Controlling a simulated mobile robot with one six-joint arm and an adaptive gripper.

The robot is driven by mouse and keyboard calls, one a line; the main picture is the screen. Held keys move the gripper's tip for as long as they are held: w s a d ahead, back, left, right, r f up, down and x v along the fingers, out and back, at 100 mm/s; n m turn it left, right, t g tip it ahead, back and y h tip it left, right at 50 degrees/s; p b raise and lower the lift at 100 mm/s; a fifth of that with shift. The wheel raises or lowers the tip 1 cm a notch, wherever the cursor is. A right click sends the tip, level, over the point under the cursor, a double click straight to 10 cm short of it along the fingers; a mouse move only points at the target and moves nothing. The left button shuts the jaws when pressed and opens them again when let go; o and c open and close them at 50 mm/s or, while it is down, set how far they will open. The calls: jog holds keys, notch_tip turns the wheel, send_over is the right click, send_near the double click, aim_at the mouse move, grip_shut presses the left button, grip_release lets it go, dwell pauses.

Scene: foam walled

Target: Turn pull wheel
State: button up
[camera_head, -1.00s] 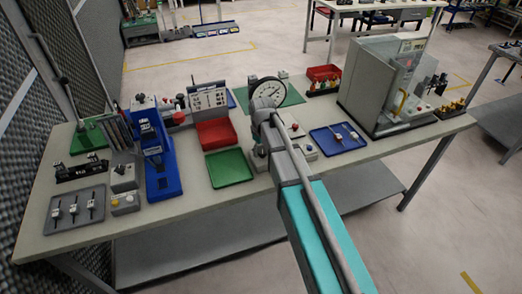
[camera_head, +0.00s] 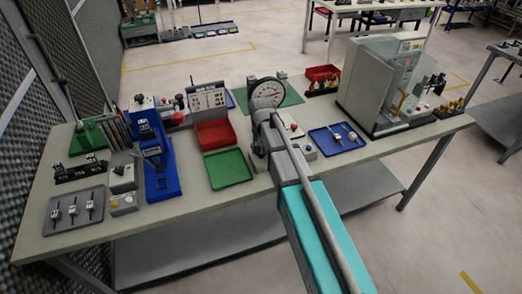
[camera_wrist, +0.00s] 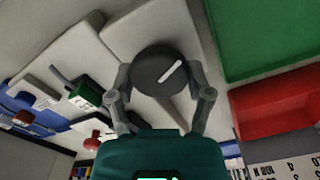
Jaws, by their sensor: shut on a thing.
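A dark round wheel (camera_wrist: 172,62) with a white line across its face shows in the wrist view. I take this to be the pull wheel. My gripper (camera_wrist: 160,80) has one finger on each side of it and is shut on it. The white line runs slanted, from lower left to upper right. In the head view my arm hides the wheel and the fingertips.
A green tray (camera_head: 228,168) and a red bin (camera_head: 214,134) stand left of my arm. A blue tray (camera_head: 337,138) lies to its right. A blue press (camera_head: 160,170) stands further left, and a large grey machine (camera_head: 366,85) at the right.

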jog(key=shift+s, duration=0.1)
dwell(0.4)
jog(key=o, duration=1.1)
jog(key=shift+o, duration=0.2)
